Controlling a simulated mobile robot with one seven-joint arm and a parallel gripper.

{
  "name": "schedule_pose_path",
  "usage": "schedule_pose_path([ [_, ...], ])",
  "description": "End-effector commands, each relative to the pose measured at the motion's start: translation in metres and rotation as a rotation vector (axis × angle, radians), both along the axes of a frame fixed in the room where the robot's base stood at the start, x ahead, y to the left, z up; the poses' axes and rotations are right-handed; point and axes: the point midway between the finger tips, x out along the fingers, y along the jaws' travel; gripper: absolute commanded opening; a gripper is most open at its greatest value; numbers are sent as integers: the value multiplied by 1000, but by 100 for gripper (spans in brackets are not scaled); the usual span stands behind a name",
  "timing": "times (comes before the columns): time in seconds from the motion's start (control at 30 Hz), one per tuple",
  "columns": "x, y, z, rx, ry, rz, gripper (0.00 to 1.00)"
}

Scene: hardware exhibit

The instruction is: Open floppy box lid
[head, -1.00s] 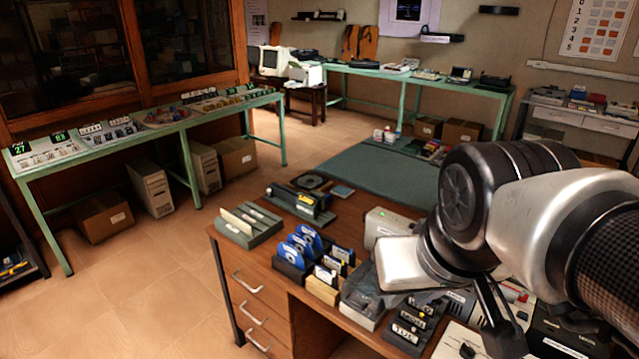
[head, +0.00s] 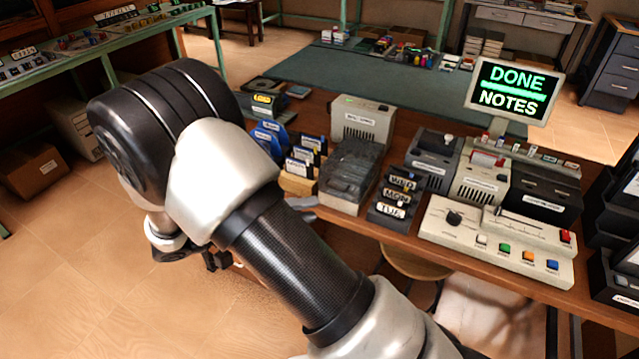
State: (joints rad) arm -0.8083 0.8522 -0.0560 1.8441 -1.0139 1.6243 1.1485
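The floppy box (head: 352,178) stands near the front edge of the wooden desk in the head view. It has a smoky see-through lid, which looks closed, over a pale base. My gripper (head: 216,260) shows as small dark fingers below my wrist. It is in front of the desk, left of and lower in the picture than the box, apart from it. My arm hides much of the gripper, and I cannot tell how far its fingers are apart.
Floppy disks in holders (head: 300,162) stand left of the box. A labelled block rack (head: 395,198) stands close on its right, with a beige device (head: 362,120) behind. A button console (head: 497,240) and screen (head: 515,90) are farther right. A stool (head: 415,262) is under the desk.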

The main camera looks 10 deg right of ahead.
Motion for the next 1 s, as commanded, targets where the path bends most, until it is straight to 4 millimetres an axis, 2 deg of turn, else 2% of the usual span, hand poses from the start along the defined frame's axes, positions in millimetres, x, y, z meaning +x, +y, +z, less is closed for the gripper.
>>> schedule_pose_path([
  [0.03,3,16,-28,-67,-30,63,24],
  [0.13,9,41,-55,-161,-107,171,24],
  [0.3,11,66,-80,-235,-188,283,24],
  [0.4,13,67,-82,-247,-202,301,24],
  [0.57,22,51,-79,-246,-202,298,24],
  [1.0,70,-30,-64,-246,-200,296,24],
])
